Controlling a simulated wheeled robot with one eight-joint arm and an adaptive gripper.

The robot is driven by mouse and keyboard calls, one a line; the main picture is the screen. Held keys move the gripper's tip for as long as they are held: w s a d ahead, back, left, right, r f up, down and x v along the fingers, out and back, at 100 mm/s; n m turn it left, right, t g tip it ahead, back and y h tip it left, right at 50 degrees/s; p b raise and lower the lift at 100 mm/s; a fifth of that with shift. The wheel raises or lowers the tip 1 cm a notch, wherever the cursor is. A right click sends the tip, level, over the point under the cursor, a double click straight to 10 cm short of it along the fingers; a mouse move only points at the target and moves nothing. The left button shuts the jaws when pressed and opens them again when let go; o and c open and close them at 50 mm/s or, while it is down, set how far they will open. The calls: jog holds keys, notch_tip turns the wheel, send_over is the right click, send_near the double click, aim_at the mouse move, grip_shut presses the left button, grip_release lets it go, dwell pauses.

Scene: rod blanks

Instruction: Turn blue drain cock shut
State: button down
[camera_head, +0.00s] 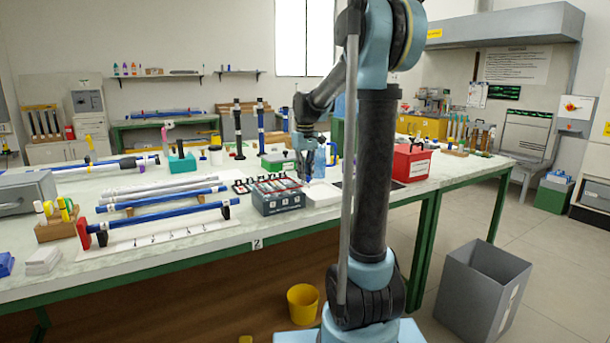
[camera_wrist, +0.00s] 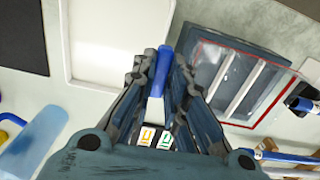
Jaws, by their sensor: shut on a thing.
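My gripper (camera_wrist: 163,78) is shut on a blue lever (camera_wrist: 163,65) in the wrist view, which I take to be the handle of the blue drain cock. The lever lies lengthwise between the two fingers, with its blue end towards the top of the picture. Below it are a pale part and a dark block (camera_wrist: 157,136) with yellow and green marks. The fingers hide the lever's sides, and I cannot tell the cock's exact angle. In the head view my gripper (camera_head: 305,172) is low over the bench, and the cock cannot be made out there.
A white tray (camera_head: 322,197) and a grey compartment box (camera_head: 278,208) stand close to my gripper. A translucent blue container (camera_head: 319,160) is just beside it. A red bin (camera_head: 411,165) stands to the right. Blue rods on a rack (camera_head: 165,233) lie at left.

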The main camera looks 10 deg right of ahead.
jog(key=shift+m, duration=0.3)
jog(key=c, duration=1.6)
grip_release()
